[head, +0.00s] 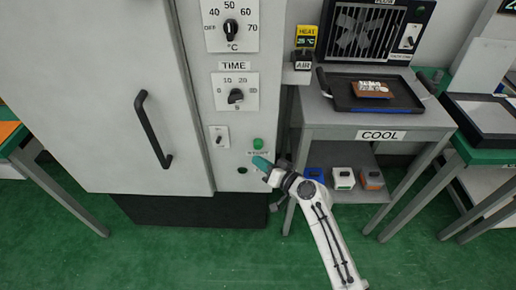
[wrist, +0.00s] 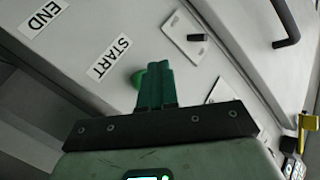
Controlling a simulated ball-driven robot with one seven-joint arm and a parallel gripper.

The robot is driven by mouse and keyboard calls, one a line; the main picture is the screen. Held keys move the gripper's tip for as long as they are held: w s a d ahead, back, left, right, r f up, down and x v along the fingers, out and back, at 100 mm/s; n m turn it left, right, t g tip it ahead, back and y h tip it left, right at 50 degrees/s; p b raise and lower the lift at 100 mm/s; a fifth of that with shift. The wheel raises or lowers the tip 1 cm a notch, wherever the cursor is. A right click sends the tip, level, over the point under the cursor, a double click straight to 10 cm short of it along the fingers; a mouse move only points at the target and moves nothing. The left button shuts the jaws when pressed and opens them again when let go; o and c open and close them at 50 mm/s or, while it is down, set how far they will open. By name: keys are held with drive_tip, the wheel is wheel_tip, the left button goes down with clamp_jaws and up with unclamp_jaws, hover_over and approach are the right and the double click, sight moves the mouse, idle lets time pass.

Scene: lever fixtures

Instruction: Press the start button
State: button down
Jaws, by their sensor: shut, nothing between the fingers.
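The green start button (head: 258,143) is on the grey cabinet's control panel, just above a START label (head: 258,153). In the wrist view the green button (wrist: 138,78) shows at the left edge of my fingertips, partly hidden by them. The START label (wrist: 110,58) lies to its left there. My gripper (head: 261,163) has its teal fingers together and empty, tips just below the button and over the lower edge of the label in the head view. In the wrist view my gripper (wrist: 156,68) points at the panel. I cannot tell whether it touches the button.
A dark round spot (head: 242,170) lies low on the panel. A toggle switch (head: 219,137) and the TIME dial (head: 235,96) are above. The black door handle (head: 152,128) is to the left. The COOL table (head: 400,119) stands close at right.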

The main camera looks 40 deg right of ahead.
drive_tip(key=shift+w+d+b, duration=0.3)
drive_tip(key=shift+w+d, duration=0.25)
drive_tip(key=shift+w, duration=0.25)
drive_tip(key=shift+w+d+f, duration=0.1)
idle(1.5)
drive_tip(key=shift+w+d+b, duration=0.15)
drive_tip(key=shift+w+b, duration=0.1)
drive_tip(key=shift+b, duration=0.1)
drive_tip(key=shift+w+d+b, duration=0.35)
drive_tip(key=shift+w, duration=0.1)
idle(1.0)
drive_tip(key=shift+s, duration=0.1)
drive_tip(key=shift+s+a, duration=0.55)
drive_tip(key=shift+s, duration=0.15)
drive_tip(key=shift+s+a+p, duration=0.35)
drive_tip(key=shift+s+a, duration=0.4)
drive_tip(key=shift+s, duration=0.3)
drive_tip(key=shift+s+a+p, duration=0.3)
drive_tip(key=shift+s+a, duration=0.45)
drive_tip(key=shift+s, duration=0.25)
